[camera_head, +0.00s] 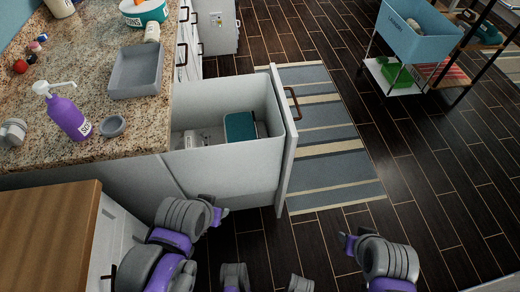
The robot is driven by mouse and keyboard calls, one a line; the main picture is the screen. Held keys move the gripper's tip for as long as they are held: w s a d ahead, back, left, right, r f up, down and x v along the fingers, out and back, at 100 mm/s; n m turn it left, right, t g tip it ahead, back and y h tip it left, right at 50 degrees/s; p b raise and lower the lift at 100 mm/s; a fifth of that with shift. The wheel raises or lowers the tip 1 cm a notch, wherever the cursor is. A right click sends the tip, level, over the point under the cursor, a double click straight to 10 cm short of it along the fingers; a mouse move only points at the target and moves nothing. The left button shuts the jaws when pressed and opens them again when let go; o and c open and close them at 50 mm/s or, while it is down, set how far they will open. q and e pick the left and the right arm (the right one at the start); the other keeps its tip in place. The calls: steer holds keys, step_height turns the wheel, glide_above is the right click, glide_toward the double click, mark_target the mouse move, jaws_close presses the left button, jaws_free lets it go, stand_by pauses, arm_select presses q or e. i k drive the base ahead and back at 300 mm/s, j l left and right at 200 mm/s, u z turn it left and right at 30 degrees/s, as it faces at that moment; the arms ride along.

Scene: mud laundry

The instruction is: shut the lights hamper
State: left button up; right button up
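A white pull-out drawer (225,172), which looks like a hamper, stands open under the granite counter. Its front panel (284,150) has a dark bar handle (292,103) on the outer face, turned to the right. No label on it can be read, so I cannot tell if it is the lights one. A teal item (240,126) and a white item lie inside. My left gripper (220,214) is just below the drawer's near side. My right gripper (349,243) is over the floor, right of the front panel and apart from it. Neither gripper's finger gap shows clearly.
A wooden-topped cabinet (45,225) is at the lower left. A striped rug (330,145) lies clear right of the drawer. A blue bin cart (415,35) stands farther back.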

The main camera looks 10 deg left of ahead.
mark_target(255, 173)
steer(key=i+l+u, duration=0.1)
steer(key=u, duration=0.35)
steer(key=l+u, duration=0.25)
steer(key=u, duration=0.15)
steer(key=i+l+u, duration=0.1)
steer(key=u, duration=0.35)
steer(key=k+l+u, duration=0.1)
steer(key=l+u, duration=0.3)
steer(key=l, duration=1.35)
